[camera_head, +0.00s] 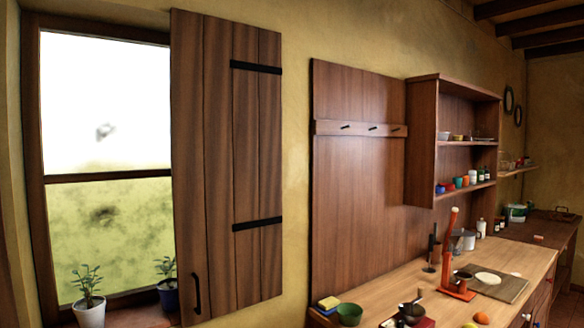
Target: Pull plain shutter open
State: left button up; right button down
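The plain wooden shutter (217,150) stands at the right side of the window in the head view. It is made of vertical brown planks with two black hinge straps (257,225) on its right part. A dark handle (196,293) sits low near its left edge. The shutter covers the right edge of the window frame, and most of the window glass (105,105) is uncovered. Neither of my grippers shows in this view.
A white-potted plant (90,308) and a blue-potted plant (168,292) stand on the sill below the glass. Right of the shutter, a wooden counter (385,290) holds bowls, a cutting board (492,285) and an orange lever device (447,245). An open shelf (424,145) hangs above.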

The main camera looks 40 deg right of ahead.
aim_at(225, 105)
jog(key=z, duration=0.85)
